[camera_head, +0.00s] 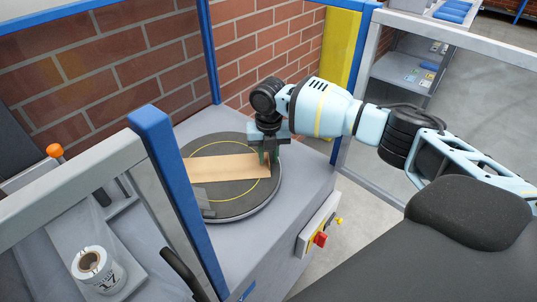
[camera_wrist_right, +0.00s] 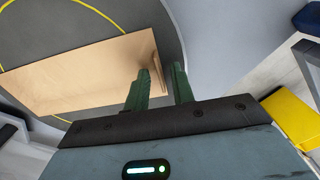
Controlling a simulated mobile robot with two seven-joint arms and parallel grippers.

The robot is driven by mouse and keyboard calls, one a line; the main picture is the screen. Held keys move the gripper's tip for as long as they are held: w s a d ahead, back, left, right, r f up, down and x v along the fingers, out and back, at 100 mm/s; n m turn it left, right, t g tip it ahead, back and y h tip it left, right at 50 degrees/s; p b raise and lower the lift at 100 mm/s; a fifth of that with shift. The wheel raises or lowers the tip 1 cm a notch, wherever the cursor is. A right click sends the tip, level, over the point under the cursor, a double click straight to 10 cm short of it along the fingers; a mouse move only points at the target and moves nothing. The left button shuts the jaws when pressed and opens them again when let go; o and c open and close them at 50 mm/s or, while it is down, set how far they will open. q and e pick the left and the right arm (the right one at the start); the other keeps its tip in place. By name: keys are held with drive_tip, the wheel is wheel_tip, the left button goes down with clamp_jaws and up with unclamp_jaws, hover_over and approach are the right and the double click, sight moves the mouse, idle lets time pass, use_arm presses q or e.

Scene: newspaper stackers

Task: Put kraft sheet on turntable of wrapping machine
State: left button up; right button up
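The kraft sheet (camera_head: 225,168) is a flat tan strip lying across the round dark turntable (camera_head: 235,207) with a yellow ring. In the right wrist view, the sheet (camera_wrist_right: 75,75) has a short raised lip at its right end. My right gripper (camera_head: 269,155) is over the turntable at that end. In the wrist view its green fingers (camera_wrist_right: 161,78) stand apart, with the lip's near end close to the gap between them. Whether a finger touches the lip is unclear. My left gripper is not in view.
Blue posts (camera_head: 168,175) and grey rails frame the machine. A grey control box with a red switch (camera_head: 320,239) is on its front side. A brick wall (camera_head: 120,70) is behind.

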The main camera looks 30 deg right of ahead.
wheel_tip(320, 180, up, 12)
drive_tip(key=shift+r, duration=0.15)
idle(0.3)
